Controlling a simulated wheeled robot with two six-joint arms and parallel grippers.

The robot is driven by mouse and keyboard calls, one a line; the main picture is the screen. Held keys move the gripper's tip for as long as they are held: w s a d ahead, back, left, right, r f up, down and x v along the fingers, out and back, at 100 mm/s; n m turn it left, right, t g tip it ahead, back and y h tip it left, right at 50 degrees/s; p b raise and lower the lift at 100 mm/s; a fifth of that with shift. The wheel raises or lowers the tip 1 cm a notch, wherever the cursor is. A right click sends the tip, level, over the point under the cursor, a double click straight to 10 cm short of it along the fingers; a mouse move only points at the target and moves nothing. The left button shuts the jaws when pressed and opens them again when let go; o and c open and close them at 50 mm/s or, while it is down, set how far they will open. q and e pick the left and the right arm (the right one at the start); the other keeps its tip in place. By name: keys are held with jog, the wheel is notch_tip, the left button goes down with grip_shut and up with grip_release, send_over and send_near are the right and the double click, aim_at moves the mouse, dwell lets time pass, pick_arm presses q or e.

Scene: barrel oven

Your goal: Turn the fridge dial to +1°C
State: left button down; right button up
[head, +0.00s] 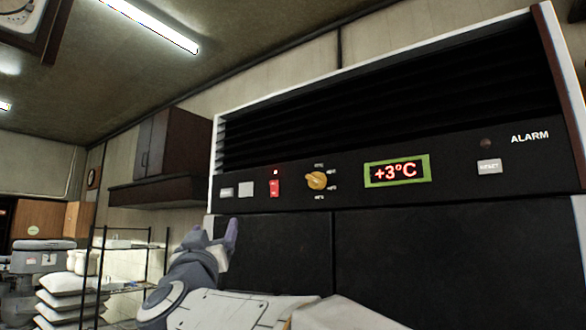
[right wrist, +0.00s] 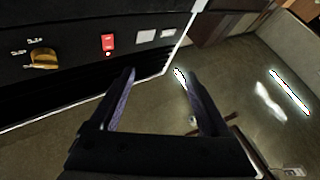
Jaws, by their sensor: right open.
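The fridge dial is a yellow-orange knob (head: 316,180) on the black control panel (head: 452,178), with small blurred temperature marks around it. The display (head: 397,170) to its right reads +3°C in red. My right gripper (head: 213,232) is open and empty, below and to the left of the dial, not touching it. In the right wrist view the dial (right wrist: 43,59) shows at the left, and the open jaws (right wrist: 160,82) are well to its right. My left gripper is not in view.
A RESET button (head: 489,167) is at the right under the ALARM label. A wire rack (head: 125,265) stands left of the fridge. The panel front near the dial is clear.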

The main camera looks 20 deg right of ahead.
jog(key=s+d+r+m+g+h+p, duration=0.1)
jog(key=s+d+r+m+g+h, duration=0.1)
jog(key=d+r+m+g+h, duration=0.7)
jog(key=m+g+h+p, duration=0.1)
jog(key=m+h, duration=0.1)
jog(key=h, duration=0.3)
send_near(311, 181)
jog(key=p+x, duration=0.4)
jog(key=x, duration=0.4)
jog(key=shift+d+r, duration=0.1)
jog(key=shift+d, duration=0.05)
jog(key=shift+w+d+p, duration=0.3)
jog(key=shift+d, duration=0.05)
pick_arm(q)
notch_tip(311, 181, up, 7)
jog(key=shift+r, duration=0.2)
pick_arm(e)
jog(key=shift+r, duration=0.1)
grip_shut()
